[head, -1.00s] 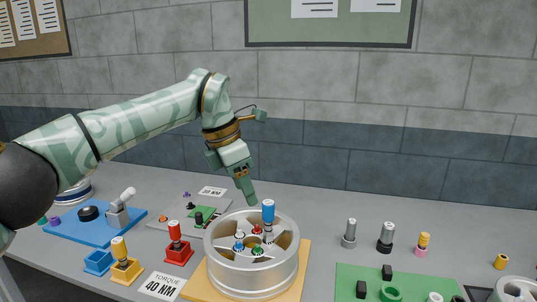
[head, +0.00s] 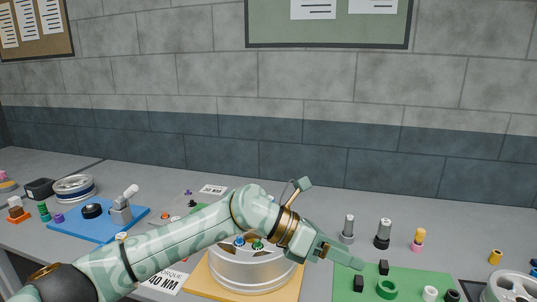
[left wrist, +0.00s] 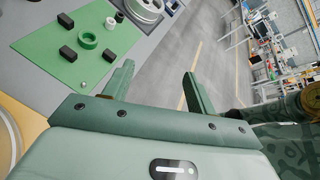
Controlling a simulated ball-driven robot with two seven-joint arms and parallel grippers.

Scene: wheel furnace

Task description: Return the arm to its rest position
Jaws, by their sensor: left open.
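My left arm comes in from the left in the head view and reaches across in front of the silver wheel (head: 255,272). My left gripper (head: 343,257) is to the right of the wheel, near the left edge of the green mat (head: 415,278). In the left wrist view the left gripper (left wrist: 158,85) is open, with nothing between its two fingers. The green mat (left wrist: 62,55) lies to the left of the fingers there, and floor shows beyond them. The arm hides much of the wheel and the tools beside it. My right gripper is not in view.
A blue tray (head: 75,232) stands on the left part of the bench. Grey and pink-based sockets (head: 383,235) stand behind the green mat. Black blocks (head: 384,268) and a green ring (head: 387,289) are on the mat. Another silver wheel (head: 515,288) is at the right.

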